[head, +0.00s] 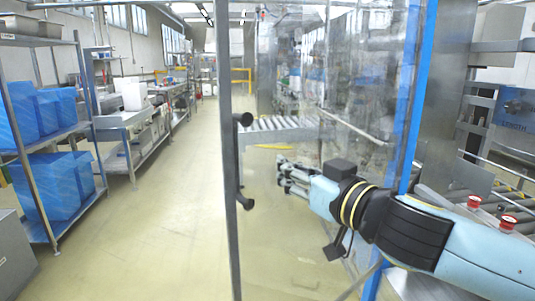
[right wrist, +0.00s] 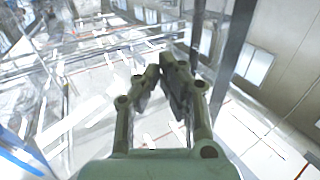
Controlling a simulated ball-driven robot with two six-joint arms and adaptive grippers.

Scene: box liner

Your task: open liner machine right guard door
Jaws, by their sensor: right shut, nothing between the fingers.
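The right guard door is a clear panel (head: 365,75) beside a blue upright. A dark grey upright (head: 228,160), apparently its free edge, stands out over the aisle floor. A black handle with an upper mount (head: 243,119) and a lower mount (head: 248,203) sits on that upright's right side. My right gripper (head: 281,171) is shut and empty, a little right of the handle and apart from it in the picture. Its fingers show in the right wrist view (right wrist: 162,68), with a dark upright (right wrist: 233,50) to their right. The door's exact angle is hard to tell. My left gripper is out of view.
A roller conveyor (head: 275,131) lies behind the gripper. Red buttons (head: 474,201) sit close to my right arm. Shelves with blue bins (head: 50,185) stand at the left. The aisle floor (head: 165,220) between is clear.

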